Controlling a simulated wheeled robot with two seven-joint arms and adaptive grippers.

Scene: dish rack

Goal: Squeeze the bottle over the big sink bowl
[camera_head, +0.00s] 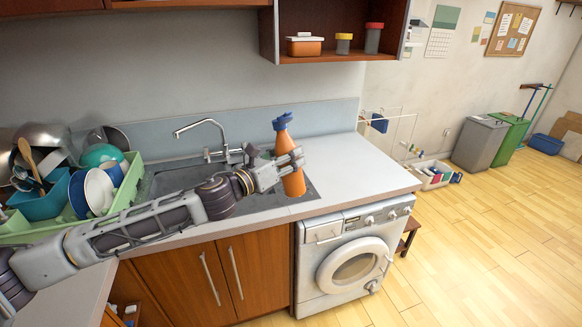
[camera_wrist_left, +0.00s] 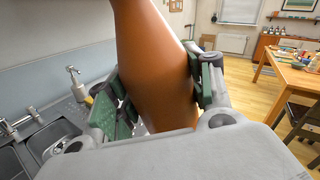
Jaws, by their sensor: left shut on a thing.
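An orange bottle with a blue top (camera_head: 293,183) is in my left gripper (camera_head: 287,165), nearly upright. The gripper is shut around its body. In the left wrist view the bottle (camera_wrist_left: 155,60) sits between the green finger pads of the gripper (camera_wrist_left: 155,95). The dark grey sink (camera_head: 175,179) is set in the counter, and my left arm crosses in front of it and hides much of it. In the head view the bottle overlaps the sink's right end; its height above it is unclear. Part of the sink (camera_wrist_left: 50,134) shows at the lower left of the wrist view. My right gripper is not in view.
A chrome faucet (camera_head: 203,124) rises behind the sink. A green dish rack (camera_head: 130,185) with bowls and plates stands at the left. A soap dispenser (camera_wrist_left: 76,82) stands behind the sink. The counter (camera_head: 355,165) to the right is clear, above a washing machine (camera_head: 352,262).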

